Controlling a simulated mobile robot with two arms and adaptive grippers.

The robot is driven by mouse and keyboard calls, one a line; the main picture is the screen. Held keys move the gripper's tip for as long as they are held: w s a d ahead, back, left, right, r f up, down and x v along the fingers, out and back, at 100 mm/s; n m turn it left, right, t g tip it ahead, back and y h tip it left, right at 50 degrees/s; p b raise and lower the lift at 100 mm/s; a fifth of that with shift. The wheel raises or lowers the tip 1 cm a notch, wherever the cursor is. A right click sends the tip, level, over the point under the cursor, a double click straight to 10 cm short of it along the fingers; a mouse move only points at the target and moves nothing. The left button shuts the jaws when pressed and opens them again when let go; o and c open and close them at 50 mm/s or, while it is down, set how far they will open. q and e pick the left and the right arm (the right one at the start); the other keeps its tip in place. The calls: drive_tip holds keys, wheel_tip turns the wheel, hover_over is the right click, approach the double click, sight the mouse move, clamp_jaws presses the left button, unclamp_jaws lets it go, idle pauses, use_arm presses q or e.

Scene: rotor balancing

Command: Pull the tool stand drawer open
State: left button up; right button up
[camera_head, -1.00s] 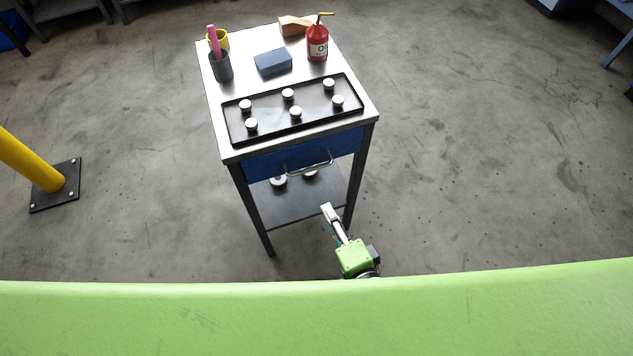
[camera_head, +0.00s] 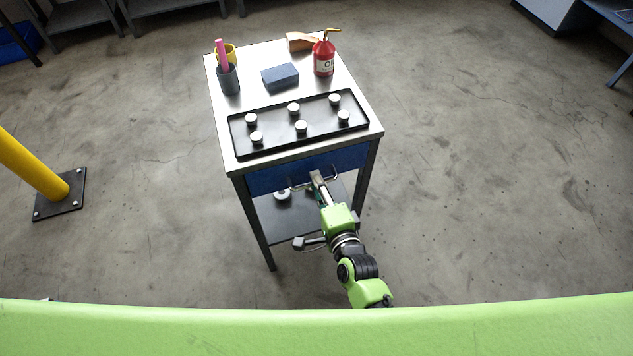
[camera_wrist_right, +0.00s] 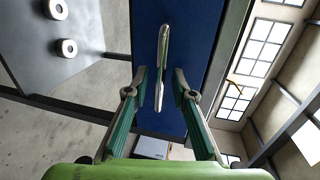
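The tool stand (camera_head: 372,140) has a blue drawer (camera_head: 268,178) under its steel top, and the drawer front looks flush with the frame. A metal bar handle (camera_head: 293,187) runs across the front, partly hidden by my gripper. My right gripper (camera_head: 317,176) is at the middle of the handle. In the right wrist view the handle (camera_wrist_right: 163,60) stands out from the blue drawer front (camera_wrist_right: 195,40). There the right gripper (camera_wrist_right: 160,88) is open, with one finger on each side of the handle and gaps visible. My left gripper is not in view.
On top stand a black tray (camera_head: 236,142) with several round weights, a blue block (camera_head: 280,76), a red oil can (camera_head: 324,58), and a dark cup (camera_head: 228,80). A lower shelf (camera_head: 270,222) holds white-rimmed discs. A yellow post (camera_head: 35,168) stands left. Floor around is clear.

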drive_tip(key=shift+w+a+f, duration=0.1)
drive_tip(key=shift+w+a, duration=0.05)
drive_tip(key=shift+w, duration=0.35)
clamp_jaws()
drive_tip(key=shift+s, duration=0.2)
drive_tip(key=f+p+v, duration=0.2)
drive_tip(key=v, duration=0.8)
drive_tip(key=s+f+p+v, duration=0.1)
drive_tip(key=f+p+v, duration=0.1)
drive_tip(key=v, duration=0.9)
drive_tip(key=shift+d+f+p, duration=0.25)
drive_tip(key=shift+p, duration=0.1)
drive_tip(key=shift+s, duration=0.15)
